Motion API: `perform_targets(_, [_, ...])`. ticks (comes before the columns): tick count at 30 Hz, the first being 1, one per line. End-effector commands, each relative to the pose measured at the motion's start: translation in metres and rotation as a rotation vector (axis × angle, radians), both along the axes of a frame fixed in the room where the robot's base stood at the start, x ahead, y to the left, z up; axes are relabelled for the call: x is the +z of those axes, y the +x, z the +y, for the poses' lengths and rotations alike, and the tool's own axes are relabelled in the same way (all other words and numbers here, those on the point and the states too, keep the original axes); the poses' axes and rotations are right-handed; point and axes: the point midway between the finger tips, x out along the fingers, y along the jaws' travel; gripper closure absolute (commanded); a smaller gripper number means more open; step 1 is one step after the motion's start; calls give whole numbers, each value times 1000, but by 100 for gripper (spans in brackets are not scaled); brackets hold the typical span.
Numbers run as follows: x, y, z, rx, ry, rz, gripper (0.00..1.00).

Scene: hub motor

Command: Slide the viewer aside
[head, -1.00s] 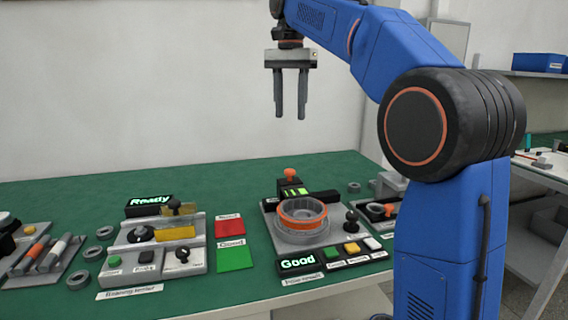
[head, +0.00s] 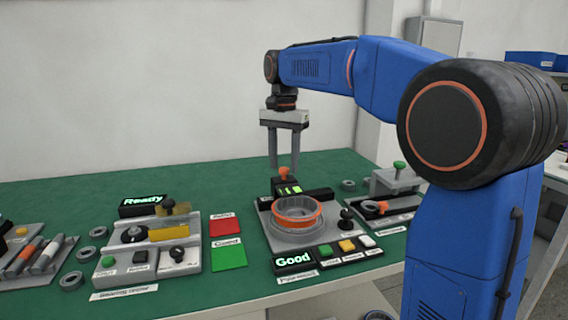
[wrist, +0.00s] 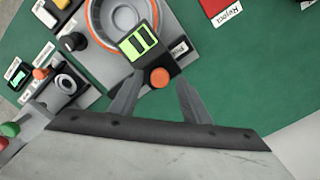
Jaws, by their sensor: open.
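The viewer (head: 288,189) is a small black block with green lit bars and an orange knob (head: 284,174), at the back of the grey fixture behind the orange-ringed hub (head: 297,210). In the wrist view, the viewer (wrist: 138,43) overlaps the hub's edge, and its knob (wrist: 160,77) appears between the fingertips. My gripper (head: 283,166) is open, pointing down, with its fingertips close to the knob's height. Whether the fingers touch the knob cannot be told.
A "Good" display (head: 294,261) and several buttons line the fixture's front. A black knob (head: 346,218) stands right of the hub. Red (head: 223,226) and green (head: 229,252) pads lie left. Another fixture (head: 397,181) stands right. Green table behind is clear.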

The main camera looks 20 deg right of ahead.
Motion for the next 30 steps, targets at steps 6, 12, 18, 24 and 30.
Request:
perform_targets(6, [-7,0,0,0,0,0,57])
perform_targets(12, [-7,0,0,0,0,0,57])
perform_targets(18, [-7,0,0,0,0,0,100])
perform_targets(24, [-7,0,-5,-1,0,0,100])
perform_targets(30, [-7,0,-39,-5,-1,-1,100])
